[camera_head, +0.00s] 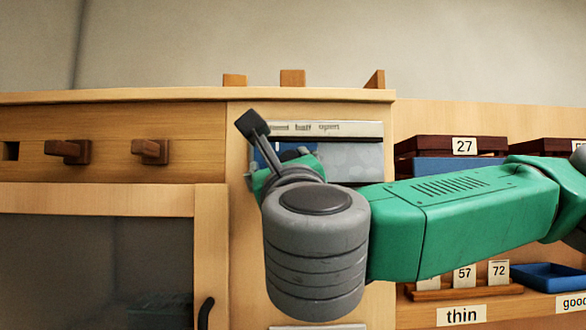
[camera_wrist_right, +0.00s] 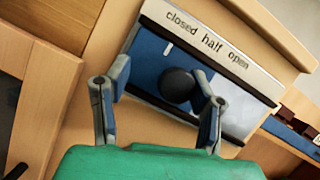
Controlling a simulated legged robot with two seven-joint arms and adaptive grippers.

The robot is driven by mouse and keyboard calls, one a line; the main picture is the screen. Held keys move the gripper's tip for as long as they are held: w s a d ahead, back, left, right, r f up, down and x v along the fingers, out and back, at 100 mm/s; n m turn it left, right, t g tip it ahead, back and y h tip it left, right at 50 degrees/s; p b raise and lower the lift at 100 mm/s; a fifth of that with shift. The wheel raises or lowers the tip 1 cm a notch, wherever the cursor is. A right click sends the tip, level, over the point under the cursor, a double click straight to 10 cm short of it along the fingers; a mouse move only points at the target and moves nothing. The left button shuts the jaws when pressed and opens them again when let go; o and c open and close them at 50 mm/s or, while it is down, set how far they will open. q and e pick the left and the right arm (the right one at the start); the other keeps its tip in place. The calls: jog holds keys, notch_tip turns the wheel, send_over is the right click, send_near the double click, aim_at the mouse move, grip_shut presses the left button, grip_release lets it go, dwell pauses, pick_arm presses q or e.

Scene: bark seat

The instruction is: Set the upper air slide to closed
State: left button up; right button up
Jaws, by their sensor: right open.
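The upper air slide is a panel below a label strip (camera_wrist_right: 208,42) reading "closed half open". In the right wrist view it has a blue plate (camera_wrist_right: 150,60) with a short white mark, a pale grey part to the right, and a round dark knob (camera_wrist_right: 176,84). The knob is nearer the right finger; contact cannot be told. In the head view my right arm covers part of the slide (camera_head: 350,160). My left gripper is not in view.
A wooden cabinet with two brown pegs (camera_head: 150,151) and a dark glazed door (camera_head: 90,260) with a black handle (camera_head: 205,312) stands left. Shelves at right hold dark trays (camera_head: 455,144), a blue tray (camera_head: 548,277) and number cards. Another label strip edge (camera_head: 318,327) shows below.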

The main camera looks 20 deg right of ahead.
jog(key=shift+s+d+r, duration=0.1)
jog(key=shift+s+d, duration=0.1)
jog(key=shift+d, duration=0.55)
jog(key=shift+s+d, duration=0.1)
jog(key=shift+s, duration=0.05)
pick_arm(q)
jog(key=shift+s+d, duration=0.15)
pick_arm(e)
jog(key=v, duration=1.1)
jog(key=shift+s+f, duration=0.25)
jog(key=shift+s, duration=0.05)
jog(key=shift+a, duration=0.2)
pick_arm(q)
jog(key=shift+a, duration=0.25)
pick_arm(e)
jog(key=shift+a, duration=0.2)
